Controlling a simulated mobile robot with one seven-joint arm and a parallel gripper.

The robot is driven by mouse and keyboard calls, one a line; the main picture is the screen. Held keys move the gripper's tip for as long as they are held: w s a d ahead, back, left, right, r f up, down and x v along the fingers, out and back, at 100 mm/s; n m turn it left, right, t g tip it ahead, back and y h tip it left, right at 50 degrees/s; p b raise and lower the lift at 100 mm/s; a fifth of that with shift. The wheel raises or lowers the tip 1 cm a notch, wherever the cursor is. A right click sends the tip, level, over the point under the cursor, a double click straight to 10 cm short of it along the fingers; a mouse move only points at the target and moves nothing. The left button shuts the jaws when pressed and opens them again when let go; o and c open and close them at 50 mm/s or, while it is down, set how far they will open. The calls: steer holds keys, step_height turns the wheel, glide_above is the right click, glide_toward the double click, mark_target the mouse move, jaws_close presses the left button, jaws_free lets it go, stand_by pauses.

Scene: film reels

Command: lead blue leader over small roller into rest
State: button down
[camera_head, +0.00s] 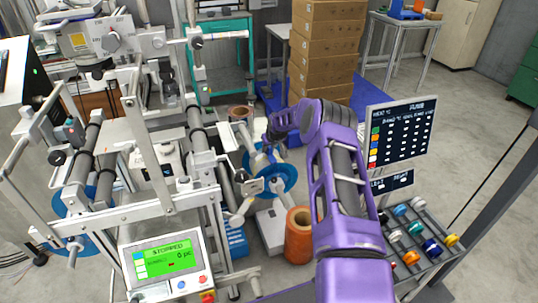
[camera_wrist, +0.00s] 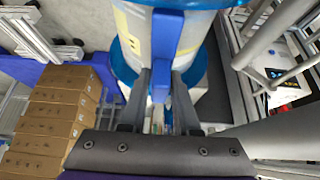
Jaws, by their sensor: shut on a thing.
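The blue leader (camera_wrist: 166,45) is a blue strip in the wrist view. It runs down from the top between the two fingers of my gripper (camera_wrist: 163,85), which is shut on it. Behind it is a pale roll (camera_wrist: 135,25) with blue flanges. In the head view my gripper (camera_head: 269,138) is at the machine's right side, just above a blue-flanged reel (camera_head: 279,178); its fingertips are too small to make out. Several rollers show on the machine, including a dark one (camera_head: 203,138), but I cannot tell which is the small roller. I cannot pick out the rest.
A panel with a green screen (camera_head: 163,257) is at the machine's front. Stacked cartons (camera_head: 325,50) stand behind. A display board (camera_head: 402,132) and a rack with coloured spools (camera_head: 405,268) are to the right.

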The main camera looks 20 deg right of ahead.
steer(key=shift+r+p, duration=0.5)
steer(key=shift+r, duration=1.25)
steer(key=shift+r, duration=0.1)
steer(key=a+r+p, duration=0.3)
steer(key=r+p, duration=0.1)
steer(key=r, duration=0.6)
steer(key=shift+a+r, duration=0.25)
steer(key=shift+r, duration=0.05)
stand_by(1.5)
steer(key=shift+a, duration=0.1)
steer(key=shift+a+f+b, duration=0.1)
steer(key=shift+a+b, duration=0.65)
steer(key=shift+a, duration=1.65)
steer(key=a+r+p, duration=0.2)
steer(key=a+r, duration=0.5)
steer(key=shift+r, duration=0.3)
stand_by(0.8)
